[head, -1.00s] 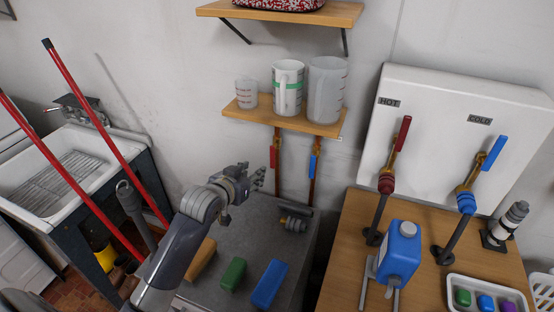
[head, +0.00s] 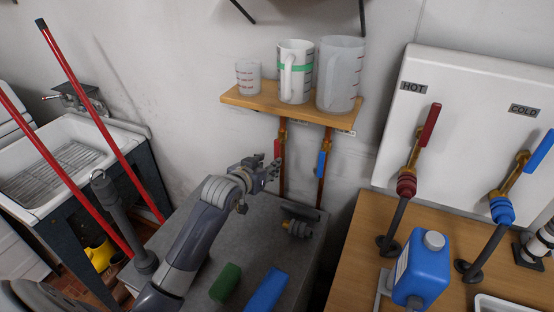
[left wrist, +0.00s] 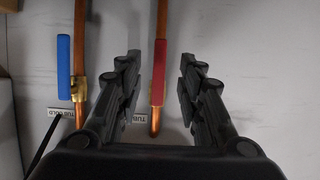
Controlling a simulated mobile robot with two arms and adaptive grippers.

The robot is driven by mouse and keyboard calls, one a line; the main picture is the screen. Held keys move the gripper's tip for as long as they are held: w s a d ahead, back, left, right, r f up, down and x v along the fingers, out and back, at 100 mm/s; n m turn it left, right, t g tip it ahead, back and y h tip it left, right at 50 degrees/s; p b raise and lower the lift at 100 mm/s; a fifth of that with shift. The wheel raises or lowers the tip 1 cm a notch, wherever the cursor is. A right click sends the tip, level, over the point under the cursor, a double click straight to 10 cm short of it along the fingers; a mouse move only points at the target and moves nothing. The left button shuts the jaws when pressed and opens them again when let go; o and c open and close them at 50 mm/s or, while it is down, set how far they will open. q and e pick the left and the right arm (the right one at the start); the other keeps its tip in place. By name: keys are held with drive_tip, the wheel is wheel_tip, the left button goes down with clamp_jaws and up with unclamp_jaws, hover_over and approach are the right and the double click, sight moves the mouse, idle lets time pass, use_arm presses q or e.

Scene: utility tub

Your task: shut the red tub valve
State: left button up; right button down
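The red tub valve (head: 277,149) is on a copper pipe below the small wall shelf. Its red handle (left wrist: 160,68) lies in line with the pipe. My left gripper (head: 269,171) is in front of it, slightly below and left in the head view. In the left wrist view my left gripper (left wrist: 160,84) is open, with one finger on each side of the red handle and a gap to both. I cannot tell how deep the handle sits between the fingers. My right gripper is not in view.
A blue-handled valve (head: 321,164) is on the neighbouring pipe, close to the right. The wooden shelf (head: 245,101) with jugs hangs above. A grey counter (head: 247,235) with a green block (head: 225,283) and a blue block (head: 266,291) lies below. A blue jug (head: 420,272) stands right.

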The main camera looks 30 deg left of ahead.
sight(277, 153)
use_arm(q)
drive_tip(key=x, duration=0.8)
drive_tip(key=shift+f, duration=0.15)
clamp_jaws()
